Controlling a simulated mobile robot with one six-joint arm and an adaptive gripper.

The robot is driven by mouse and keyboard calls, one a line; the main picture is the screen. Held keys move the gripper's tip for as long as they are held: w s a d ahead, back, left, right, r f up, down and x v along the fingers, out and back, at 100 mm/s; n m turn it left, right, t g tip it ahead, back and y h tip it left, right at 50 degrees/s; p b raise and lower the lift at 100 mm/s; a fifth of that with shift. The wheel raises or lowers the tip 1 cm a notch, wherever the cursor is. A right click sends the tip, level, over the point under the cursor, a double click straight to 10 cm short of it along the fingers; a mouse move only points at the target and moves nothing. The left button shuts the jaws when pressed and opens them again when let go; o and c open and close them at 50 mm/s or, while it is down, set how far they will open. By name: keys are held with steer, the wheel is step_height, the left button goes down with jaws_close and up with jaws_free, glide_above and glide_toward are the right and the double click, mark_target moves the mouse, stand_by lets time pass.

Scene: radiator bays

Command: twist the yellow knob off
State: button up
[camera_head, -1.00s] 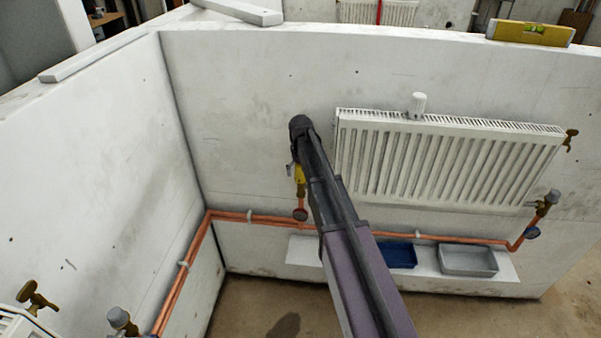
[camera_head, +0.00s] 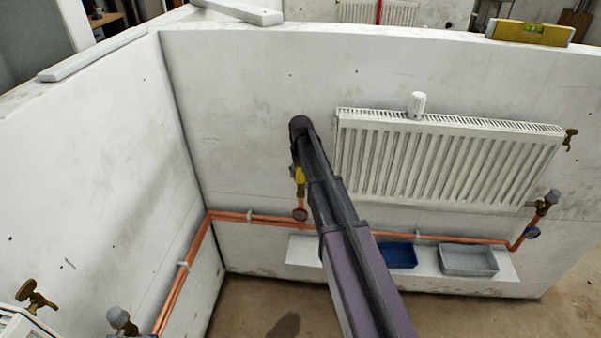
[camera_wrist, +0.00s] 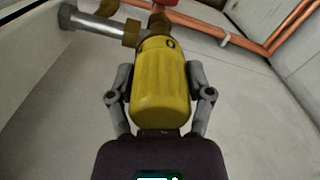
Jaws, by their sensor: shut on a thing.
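The yellow knob (camera_wrist: 160,85) fills the middle of the wrist view, a ribbed cylinder with a dark mark near its valve end. It sits against a brass valve body (camera_wrist: 158,24) with a grey metal tail (camera_wrist: 95,24) to the left. My gripper (camera_wrist: 160,90) is shut on the knob, one finger on each side. In the head view my arm hides most of the knob; a small yellow part (camera_head: 299,176) shows left of the arm, above a copper riser.
A white radiator (camera_head: 440,160) hangs to the right, with a white cap (camera_head: 417,104) on top. Copper pipes (camera_head: 265,218) run along the wall. A shelf (camera_head: 425,258) holds a blue tray (camera_head: 398,255) and a grey tray (camera_head: 468,260). A spirit level (camera_head: 529,33) lies on the wall top.

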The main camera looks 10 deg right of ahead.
stand_by(0.3)
steer(key=n, duration=0.5)
steer(key=shift+n, duration=0.3)
steer(key=shift+r+p, duration=0.65)
steer(key=shift+p, duration=0.1)
stand_by(0.7)
steer(key=shift+r+p, duration=2.4)
